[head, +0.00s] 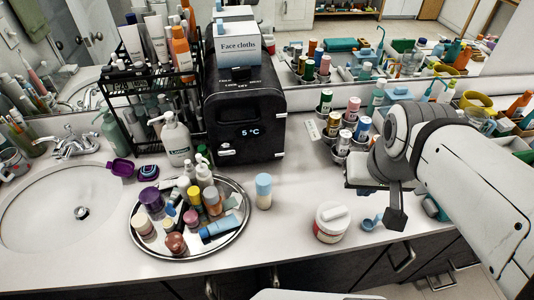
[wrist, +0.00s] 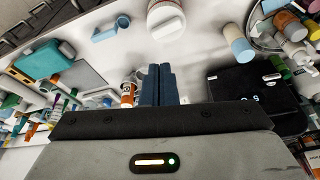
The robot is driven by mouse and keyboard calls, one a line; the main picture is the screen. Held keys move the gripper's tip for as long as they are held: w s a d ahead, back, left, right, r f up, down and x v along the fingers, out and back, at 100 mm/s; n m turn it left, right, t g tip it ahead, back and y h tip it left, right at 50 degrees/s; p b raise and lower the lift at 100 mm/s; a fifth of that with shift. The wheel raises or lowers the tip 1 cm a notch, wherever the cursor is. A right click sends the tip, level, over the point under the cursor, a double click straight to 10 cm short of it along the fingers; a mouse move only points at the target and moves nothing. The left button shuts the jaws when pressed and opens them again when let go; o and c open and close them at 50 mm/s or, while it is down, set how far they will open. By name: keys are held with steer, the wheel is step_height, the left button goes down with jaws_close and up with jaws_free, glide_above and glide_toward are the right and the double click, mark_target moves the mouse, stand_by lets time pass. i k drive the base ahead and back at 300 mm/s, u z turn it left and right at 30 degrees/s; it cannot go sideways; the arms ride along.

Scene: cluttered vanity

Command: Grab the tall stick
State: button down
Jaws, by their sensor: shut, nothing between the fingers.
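A tall, slim stick with a pale body and light-blue cap (head: 263,190) stands upright on the counter, just right of the round metal tray. A similar blue-and-cream cylinder (wrist: 238,42) shows in the wrist view, right of the white jar. I cannot tell for certain that this is the task's stick. My gripper (head: 396,218) is over the right part of the counter, to the right of the stick and well apart from it. Its dark fingers (wrist: 158,85) are together and empty in the wrist view.
The crowded metal tray (head: 150,250) is left of the stick. A black box (head: 245,118) stands behind it, with several bottles in holders (head: 342,143) to the right. Bare counter lies around the stick.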

mark_target(263, 202)
steer(key=z, duration=0.1)
steer(key=k, duration=1.1)
steer(key=u, duration=0.5)
steer(key=i, duration=1)
steer(key=u, duration=0.1)
